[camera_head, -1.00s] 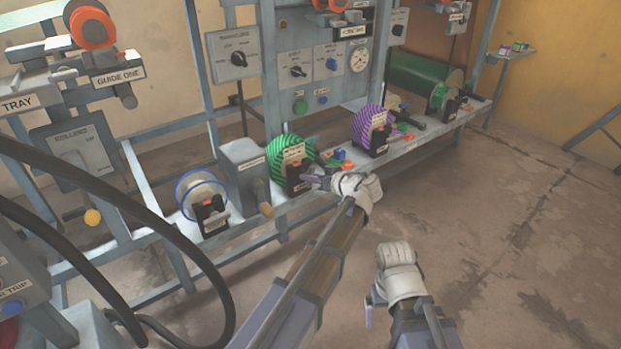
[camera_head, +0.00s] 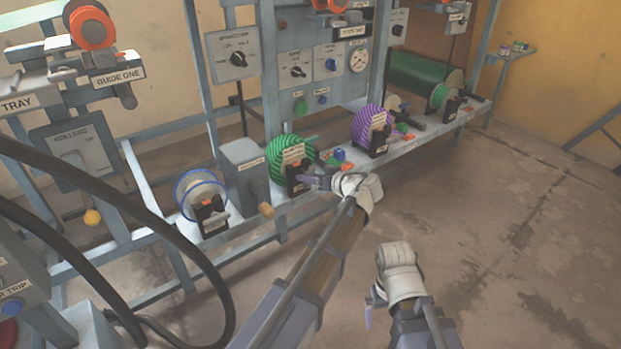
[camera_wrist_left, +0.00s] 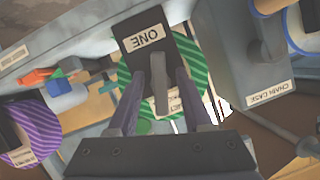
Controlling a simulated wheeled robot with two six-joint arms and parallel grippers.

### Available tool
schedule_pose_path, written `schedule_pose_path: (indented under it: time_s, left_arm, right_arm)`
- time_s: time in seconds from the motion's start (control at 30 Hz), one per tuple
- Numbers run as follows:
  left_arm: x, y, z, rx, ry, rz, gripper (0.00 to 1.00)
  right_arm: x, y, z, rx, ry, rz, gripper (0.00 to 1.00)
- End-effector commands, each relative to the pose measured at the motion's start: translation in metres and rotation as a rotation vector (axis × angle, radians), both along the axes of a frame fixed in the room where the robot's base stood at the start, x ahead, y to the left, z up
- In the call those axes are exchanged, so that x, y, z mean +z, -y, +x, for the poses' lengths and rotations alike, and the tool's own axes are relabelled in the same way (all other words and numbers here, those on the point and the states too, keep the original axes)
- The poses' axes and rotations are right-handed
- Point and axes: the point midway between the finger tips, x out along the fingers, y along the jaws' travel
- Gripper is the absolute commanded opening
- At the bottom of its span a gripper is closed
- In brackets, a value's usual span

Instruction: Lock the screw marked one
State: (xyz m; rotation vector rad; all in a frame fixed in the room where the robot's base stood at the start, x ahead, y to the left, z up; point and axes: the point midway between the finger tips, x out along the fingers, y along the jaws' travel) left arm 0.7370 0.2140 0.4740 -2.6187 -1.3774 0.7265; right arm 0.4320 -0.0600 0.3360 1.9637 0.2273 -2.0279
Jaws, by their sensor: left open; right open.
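The screw marked one shows in the left wrist view as a grey upright bar (camera_wrist_left: 160,92) on a black block labelled ONE (camera_wrist_left: 146,42), its label upside down there. The block stands before a green-striped roll (camera_wrist_left: 190,75). In the head view the roll (camera_head: 282,150) and the black block (camera_head: 298,182) sit on the bench. My left gripper (camera_wrist_left: 158,88) is open, with one finger on each side of the grey bar; I cannot tell whether they touch it. It also shows in the head view (camera_head: 318,182). My right gripper (camera_head: 369,304) is open and empty, low over the floor.
A grey chain case (camera_head: 245,170) with a wooden handle stands left of the green roll, then a blue-rimmed spool (camera_head: 194,190). A purple-striped roll (camera_head: 368,125) and small coloured blocks (camera_head: 341,154) lie to the right. Black hoses (camera_head: 150,230) cross the left foreground. The floor at right is clear.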

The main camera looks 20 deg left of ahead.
Motion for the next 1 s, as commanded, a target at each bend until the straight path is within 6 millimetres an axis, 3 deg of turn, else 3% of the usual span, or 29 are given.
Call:
schedule_pose_path:
  time_s: [0.17, 0.6, 1.0]
  left_arm:
    - [0.003, 0.005, -0.003, -0.001, 0.001, 0.000, 0.50]
    - [0.027, 0.055, -0.033, -0.002, 0.001, 0.000, 0.50]
    - [0.028, 0.063, -0.037, 0.000, 0.000, 0.000, 0.50]
  right_arm:
    - [0.003, 0.000, 0.000, 0.000, 0.000, 0.000, 1.00]
    - [0.027, 0.000, 0.000, 0.000, -0.001, 0.000, 1.00]
    - [0.028, 0.000, 0.000, 0.000, -0.002, -0.001, 1.00]
